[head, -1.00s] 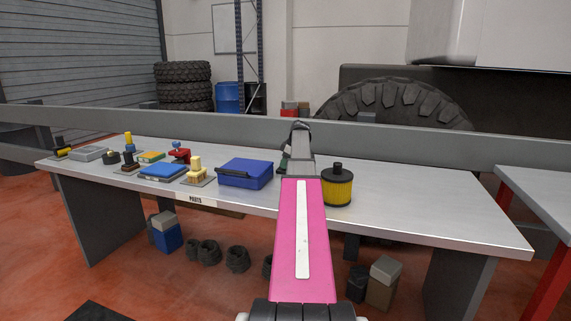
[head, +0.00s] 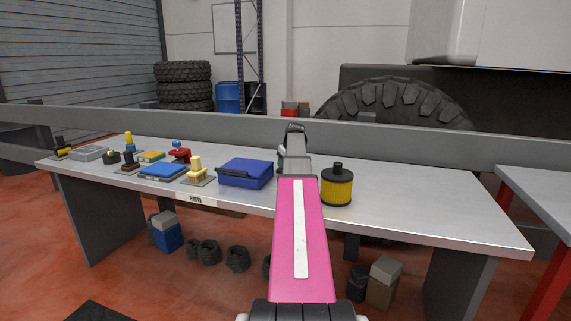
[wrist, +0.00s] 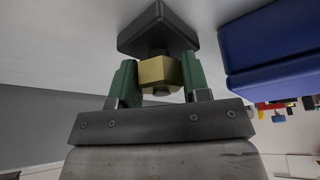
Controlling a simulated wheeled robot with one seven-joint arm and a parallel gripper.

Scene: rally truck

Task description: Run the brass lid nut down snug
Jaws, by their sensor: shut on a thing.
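The brass lid nut (wrist: 156,73) is a six-sided block in the middle of the wrist view. My gripper (wrist: 160,78) has its green-padded fingers shut on it, one on each side. A dark stem joins the nut to a dark grey block (wrist: 158,28) just beyond it. Whether the nut touches that block cannot be told.
A blue case (head: 245,173) stands left of my arm and shows close by on the right in the wrist view (wrist: 272,45). A yellow filter with a black top (head: 337,188) stands to the right. Several small parts fill the bench's left; its right side is clear.

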